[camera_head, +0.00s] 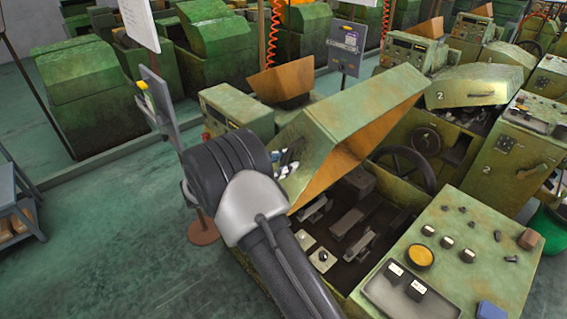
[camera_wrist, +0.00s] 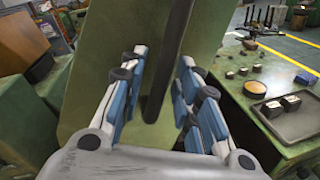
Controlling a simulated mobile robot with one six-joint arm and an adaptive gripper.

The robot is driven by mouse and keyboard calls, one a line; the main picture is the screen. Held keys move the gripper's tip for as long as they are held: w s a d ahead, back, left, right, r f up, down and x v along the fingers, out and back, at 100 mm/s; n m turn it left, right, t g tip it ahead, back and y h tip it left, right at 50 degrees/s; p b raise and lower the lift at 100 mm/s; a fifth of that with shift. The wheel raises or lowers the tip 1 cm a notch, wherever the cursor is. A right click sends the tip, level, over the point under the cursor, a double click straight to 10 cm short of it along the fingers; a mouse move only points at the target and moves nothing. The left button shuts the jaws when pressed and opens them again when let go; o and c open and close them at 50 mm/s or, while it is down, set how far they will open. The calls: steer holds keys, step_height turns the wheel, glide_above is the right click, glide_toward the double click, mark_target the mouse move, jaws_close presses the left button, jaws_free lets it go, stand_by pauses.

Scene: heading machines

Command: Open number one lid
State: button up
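The lid (camera_head: 345,115) of the nearest machine is tilted up, green outside and orange inside. No number shows on it, so I cannot read whether it is number one. Under it the machine's dark inside (camera_head: 355,215) is exposed. In the wrist view the lid's green face (camera_wrist: 95,75) fills the middle, with a dark bar-like handle (camera_wrist: 168,60) running up it. My gripper (camera_wrist: 163,62) is open, its blue-padded fingers on either side of the handle with gaps visible. In the head view my gripper (camera_head: 287,160) is at the lid's left side, mostly hidden by my arm.
A control panel (camera_head: 465,250) with a yellow button and a grey tray stands at the right. A machine marked 2 (camera_head: 480,85) with its lid down is behind it. A handwheel (camera_head: 405,170) is beside the raised lid. A sign post (camera_head: 160,100) stands left; floor there is clear.

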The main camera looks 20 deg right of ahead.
steer(key=s+a, duration=0.2)
steer(key=a, duration=0.9)
steer(key=shift+a+r, duration=0.35)
steer(key=shift+r, duration=0.1)
